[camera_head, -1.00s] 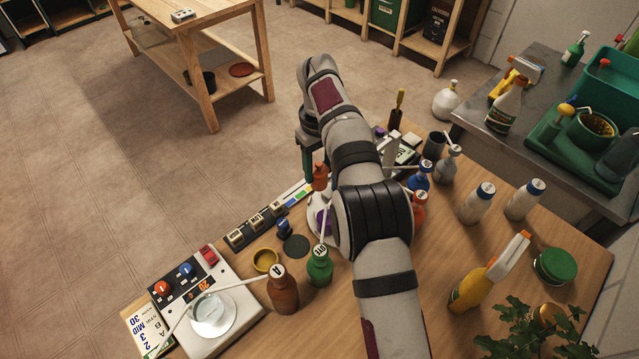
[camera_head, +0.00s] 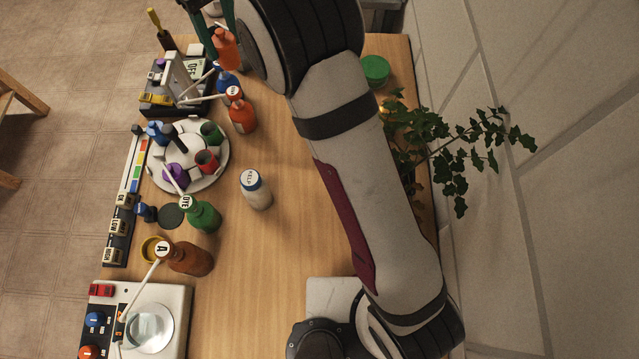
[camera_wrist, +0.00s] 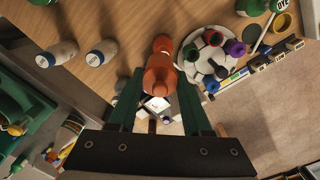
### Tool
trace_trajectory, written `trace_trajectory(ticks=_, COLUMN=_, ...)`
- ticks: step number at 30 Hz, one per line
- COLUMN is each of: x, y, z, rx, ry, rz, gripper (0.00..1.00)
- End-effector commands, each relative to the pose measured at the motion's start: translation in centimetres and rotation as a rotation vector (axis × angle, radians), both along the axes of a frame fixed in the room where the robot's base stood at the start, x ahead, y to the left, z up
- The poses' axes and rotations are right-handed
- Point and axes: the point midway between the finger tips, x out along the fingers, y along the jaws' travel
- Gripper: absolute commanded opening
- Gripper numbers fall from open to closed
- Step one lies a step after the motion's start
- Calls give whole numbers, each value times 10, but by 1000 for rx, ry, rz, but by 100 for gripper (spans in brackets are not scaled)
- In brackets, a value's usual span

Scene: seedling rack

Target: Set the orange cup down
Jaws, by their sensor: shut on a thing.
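The orange cup (camera_head: 226,47) is between the fingers of my gripper (camera_head: 215,32) at the top of the head view. Whether the cup touches the table is not clear.
A round white tray (camera_head: 218,178) holds several coloured cups. A black device (camera_head: 185,103) with a white lever stands left of my gripper. A white bottle (camera_head: 256,192), green bottle (camera_head: 204,217) and brown bottle (camera_head: 190,260) stand nearer. The table's middle (camera_head: 245,250) has bare wood.

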Motion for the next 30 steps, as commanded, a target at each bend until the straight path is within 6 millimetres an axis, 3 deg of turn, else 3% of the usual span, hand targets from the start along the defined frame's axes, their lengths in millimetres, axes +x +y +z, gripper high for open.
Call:
trace_trajectory(ticks=1, x=5, y=-25, z=10, rx=1, ry=-1, rz=-67, gripper=0)
trace_trajectory(ticks=6, x=10, y=-97, z=36, rx=1, ry=-2, rz=-265, gripper=0)
trace_trajectory(ticks=12, x=0, y=-165, z=54, rx=-1, ry=-1, rz=-446, gripper=0)
trace_trajectory(ticks=17, x=-15, y=-209, z=62, rx=-4, ry=0, rz=-558, gripper=0)
trace_trajectory(ticks=23, x=-43, y=-256, z=53, rx=-15, ry=5, rz=-625, gripper=0)
trace_trajectory(ticks=30, x=-79, y=-283, z=12, rx=-23, ry=11, rz=-535, gripper=0)
